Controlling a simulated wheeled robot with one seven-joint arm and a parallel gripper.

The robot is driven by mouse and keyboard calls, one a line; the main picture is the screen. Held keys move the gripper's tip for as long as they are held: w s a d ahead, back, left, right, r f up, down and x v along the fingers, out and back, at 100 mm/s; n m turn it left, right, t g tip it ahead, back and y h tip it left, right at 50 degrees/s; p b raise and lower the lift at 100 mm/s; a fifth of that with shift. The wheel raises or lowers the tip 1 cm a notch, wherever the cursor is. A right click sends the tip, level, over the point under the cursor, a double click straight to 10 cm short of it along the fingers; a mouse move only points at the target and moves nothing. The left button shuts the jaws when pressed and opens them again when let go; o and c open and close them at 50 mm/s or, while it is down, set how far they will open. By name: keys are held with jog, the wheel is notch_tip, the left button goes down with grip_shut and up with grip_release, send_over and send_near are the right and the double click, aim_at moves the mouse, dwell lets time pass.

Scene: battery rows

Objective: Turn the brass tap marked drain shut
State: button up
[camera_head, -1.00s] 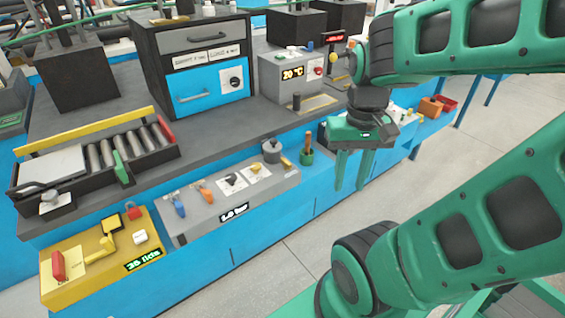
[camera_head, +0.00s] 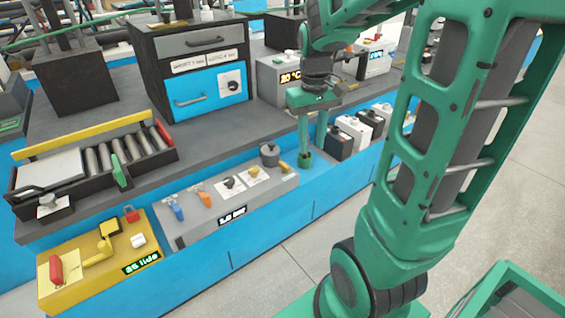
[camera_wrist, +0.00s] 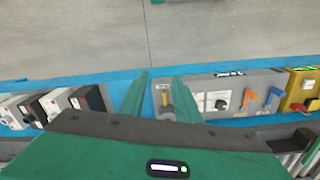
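A brass tap (camera_head: 284,167) is on the right end of the grey panel (camera_head: 205,222) with the "1.0 bar" display. Its lettering is too small to read, and I cannot tell its exact handle angle. In the wrist view the brass tap (camera_wrist: 164,98) shows between my two fingers, near the right one. My gripper (camera_head: 312,149) is open and empty, pointing down just right of the panel's end in the head view. Its fingers (camera_wrist: 162,80) are spread apart, and I see no contact with the tap.
A blue handle (camera_head: 178,211), an orange handle (camera_head: 205,199) and a grey lidded pot (camera_head: 269,155) share the panel. Several black and white boxes (camera_head: 354,130) stand to the right.

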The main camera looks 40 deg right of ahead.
aim_at(284, 164)
jog(key=w+f+n, duration=0.3)
jog(key=w+f, duration=0.2)
jog(key=w, duration=0.7)
notch_tip(284, 164, down, 10)
jog(key=shift+w+f, duration=0.1)
jog(key=shift+f, duration=0.05)
grip_shut()
